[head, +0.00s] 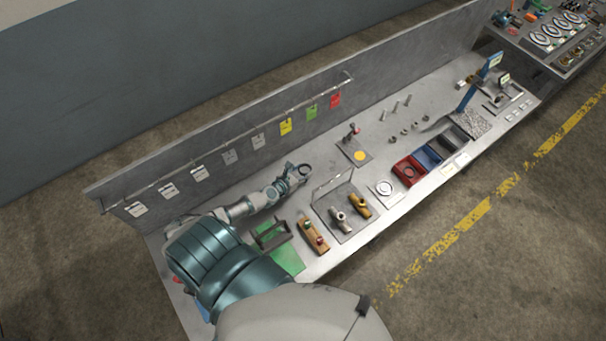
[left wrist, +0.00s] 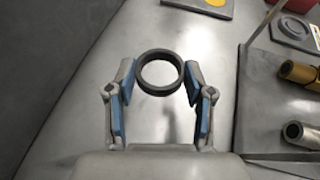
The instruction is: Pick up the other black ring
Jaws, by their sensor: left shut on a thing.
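My left gripper (head: 290,178) is over the grey bench, left of the small stand with the yellow disc. In the left wrist view, its blue-padded fingers (left wrist: 160,92) are shut on a black ring (left wrist: 145,84), which sits between the fingertips with its round opening visible. The ring is small in the head view (head: 304,169). Another dark ring (head: 409,174) appears to lie in the red bin (head: 401,168). My right gripper is not in view.
A plate with a yellow disc (head: 359,155), a pale plate with a round ring shape (head: 384,189) and a fixture with brass and grey fittings (head: 339,215) stand to the right. Coloured tags (head: 286,127) hang along the back wall. Bench around the gripper is mostly clear.

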